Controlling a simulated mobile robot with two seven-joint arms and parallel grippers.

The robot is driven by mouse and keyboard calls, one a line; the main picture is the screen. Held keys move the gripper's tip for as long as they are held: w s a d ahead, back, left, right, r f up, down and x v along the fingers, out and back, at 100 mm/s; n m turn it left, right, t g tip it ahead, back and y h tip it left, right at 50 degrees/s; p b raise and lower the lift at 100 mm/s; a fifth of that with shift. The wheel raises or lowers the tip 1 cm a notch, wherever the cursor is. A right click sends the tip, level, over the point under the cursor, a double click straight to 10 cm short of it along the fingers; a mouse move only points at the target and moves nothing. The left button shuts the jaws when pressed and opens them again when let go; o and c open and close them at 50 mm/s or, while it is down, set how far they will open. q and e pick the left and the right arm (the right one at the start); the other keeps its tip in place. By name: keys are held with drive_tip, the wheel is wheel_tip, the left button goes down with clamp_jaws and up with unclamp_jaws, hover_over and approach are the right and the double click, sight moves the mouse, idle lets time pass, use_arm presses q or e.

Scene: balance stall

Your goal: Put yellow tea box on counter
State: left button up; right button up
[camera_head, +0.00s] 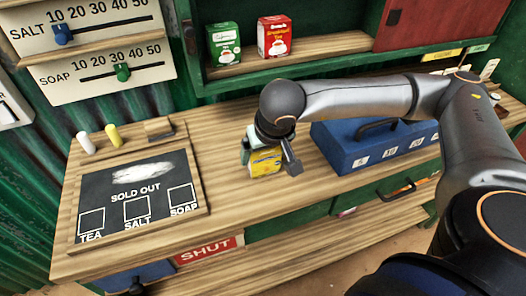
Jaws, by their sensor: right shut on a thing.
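The yellow tea box (264,164) is at the wooden counter (225,125), in the middle of the view. My right gripper (272,152) is shut on it from above, and its fingers and wrist cover part of the box. The box is at or just above the counter top; I cannot tell whether it touches. A pale teal thing beside the fingers is mostly hidden. My left gripper is out of view.
A blue case (345,149) with a dark handle stands right of the gripper. A sold-out chalkboard (138,200) lies at the left. Green (224,44) and red (275,37) tea boxes stand on the shelf behind. The counter between chalkboard and gripper is clear.

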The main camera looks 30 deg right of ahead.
drive_tip(key=shift+f+b, duration=0.25)
drive_tip(key=shift+b, duration=0.15)
drive_tip(key=o, duration=1.1)
drive_tip(key=shift+r, duration=0.1)
drive_tip(key=shift+c, duration=0.2)
drive_tip(key=shift+s+r+p, duration=0.1)
drive_tip(key=shift+r+p, duration=0.35)
drive_tip(key=shift+r, duration=0.05)
drive_tip(key=v, duration=1.1)
drive_tip(key=shift+s+r, duration=0.2)
drive_tip(key=shift+a, duration=0.1)
